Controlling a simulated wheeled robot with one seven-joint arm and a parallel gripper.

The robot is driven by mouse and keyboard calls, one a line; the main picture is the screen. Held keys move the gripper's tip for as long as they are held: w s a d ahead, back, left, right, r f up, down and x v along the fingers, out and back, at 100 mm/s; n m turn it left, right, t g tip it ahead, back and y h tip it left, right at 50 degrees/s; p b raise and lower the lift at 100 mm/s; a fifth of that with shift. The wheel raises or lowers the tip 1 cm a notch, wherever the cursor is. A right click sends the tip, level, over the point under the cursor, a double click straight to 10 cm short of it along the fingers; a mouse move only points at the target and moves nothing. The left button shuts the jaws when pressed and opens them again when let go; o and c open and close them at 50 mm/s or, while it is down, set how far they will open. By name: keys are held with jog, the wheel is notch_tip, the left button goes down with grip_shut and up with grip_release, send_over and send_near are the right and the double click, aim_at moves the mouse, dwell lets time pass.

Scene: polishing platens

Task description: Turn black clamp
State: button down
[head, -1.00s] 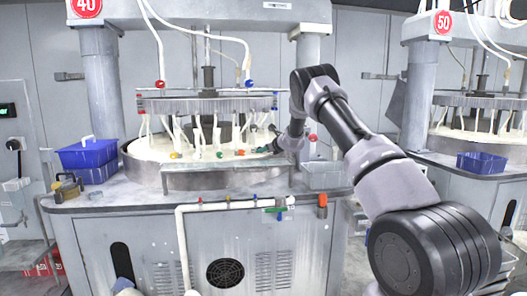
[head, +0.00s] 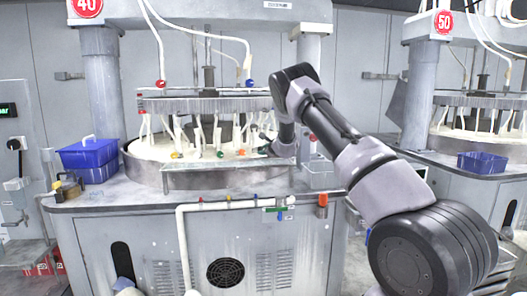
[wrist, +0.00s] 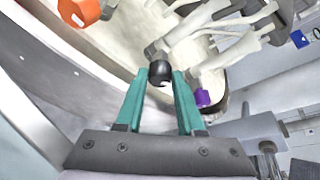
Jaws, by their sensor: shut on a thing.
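The black clamp (wrist: 157,70) is a small round black knob on a white hose fitting, near the middle of the wrist view. My gripper (wrist: 162,76) has two teal fingers, one on each side of the knob, and is shut on it. In the head view my gripper (head: 266,149) is small and dark at the right side of the round white basin (head: 205,179) of machine 40. The clamp itself cannot be made out there.
White hoses crowd the basin. Blue bins (head: 88,154) stand at left on the machine's ledge.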

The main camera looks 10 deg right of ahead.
jog(key=shift+f, duration=0.1)
jog(key=c, duration=0.5)
grip_release()
jog(key=m, duration=0.1)
jog(key=m+g+y, duration=0.1)
jog(key=m, duration=0.1)
jog(key=m+y, duration=0.1)
jog(key=shift+d+r+g, duration=0.25)
jog(key=shift+g, duration=0.15)
jog(key=v, duration=1)
jog(key=shift+s+a+r+n+g+y, duration=0.65)
jog(key=shift+s+r+n, duration=0.9)
jog(key=shift+s+r, duration=1.4)
jog(key=shift+s+a+r+n+g+y, duration=0.15)
jog(key=shift+s+a+r+n+g, duration=0.25)
jog(key=shift+s+a+r+n, duration=1.7)
jog(key=shift+s+d+r+n+g+y, duration=0.45)
jog(key=shift+s+r+n, duration=0.6)
jog(key=shift+s+r, duration=2.65)
